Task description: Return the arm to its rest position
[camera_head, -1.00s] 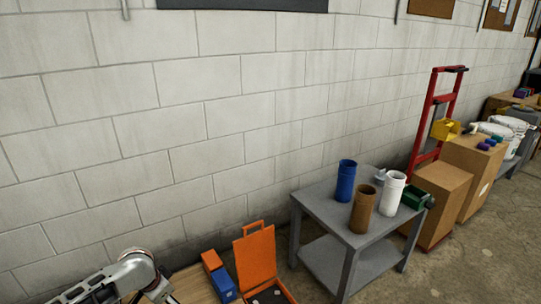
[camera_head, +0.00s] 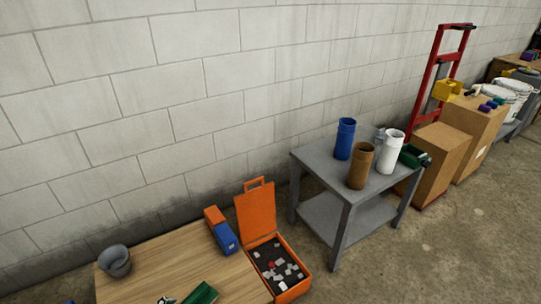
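Neither of my grippers shows in the head view now, and no arm of mine can be made out. The lower left holds a light wooden table top (camera_head: 190,262). A grey cup-like thing (camera_head: 115,262) stands at its left back corner. A green thing (camera_head: 201,294) lies at the bottom edge, partly cut off. Beside it is a small black and white thing (camera_head: 166,300), too cut off to tell.
An orange case (camera_head: 256,210) stands open with small pieces inside, beside a blue and orange box (camera_head: 222,232). A grey cart (camera_head: 318,180) carries blue, brown and white cylinders. Cardboard boxes (camera_head: 430,160) and a red hand truck (camera_head: 432,75) stand farther right. Concrete floor lies in front.

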